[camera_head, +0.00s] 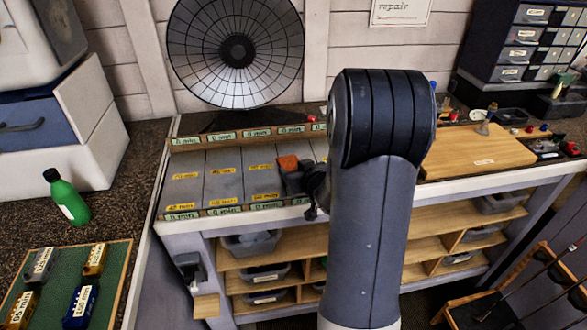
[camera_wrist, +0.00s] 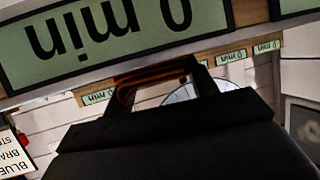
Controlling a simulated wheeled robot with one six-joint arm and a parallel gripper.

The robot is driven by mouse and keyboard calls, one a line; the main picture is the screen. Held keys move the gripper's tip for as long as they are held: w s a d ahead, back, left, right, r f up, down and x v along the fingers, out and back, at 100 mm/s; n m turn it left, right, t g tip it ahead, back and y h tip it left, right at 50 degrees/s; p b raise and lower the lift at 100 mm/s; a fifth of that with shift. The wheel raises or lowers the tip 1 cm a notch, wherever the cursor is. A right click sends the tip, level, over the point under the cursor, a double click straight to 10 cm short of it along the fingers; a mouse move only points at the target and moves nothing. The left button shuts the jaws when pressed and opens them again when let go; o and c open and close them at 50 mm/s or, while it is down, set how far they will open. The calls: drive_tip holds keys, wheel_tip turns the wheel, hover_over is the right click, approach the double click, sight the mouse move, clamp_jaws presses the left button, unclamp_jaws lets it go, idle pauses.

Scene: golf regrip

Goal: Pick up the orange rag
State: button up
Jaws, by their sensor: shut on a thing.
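The orange rag (camera_head: 288,162) is a small orange patch above the sloped grey rack on the bench, at the tip of my gripper (camera_head: 291,178). In the wrist view, dark orange folds of the rag (camera_wrist: 135,88) show between the two black fingers of my gripper (camera_wrist: 160,80). My gripper is shut on the rag. Most of the rag is hidden behind the fingers and the gripper body. I cannot tell whether the rag still touches the rack.
The grey rack (camera_head: 222,165) has yellow labels and green minute labels along its edges. A round fan-like disc (camera_head: 236,55) stands behind it. A green bottle (camera_head: 67,197) stands at the left. A wooden board (camera_head: 478,150) lies right of my arm.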

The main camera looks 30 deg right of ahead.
drive_tip(key=c, duration=0.3)
drive_tip(key=shift+r, duration=0.1)
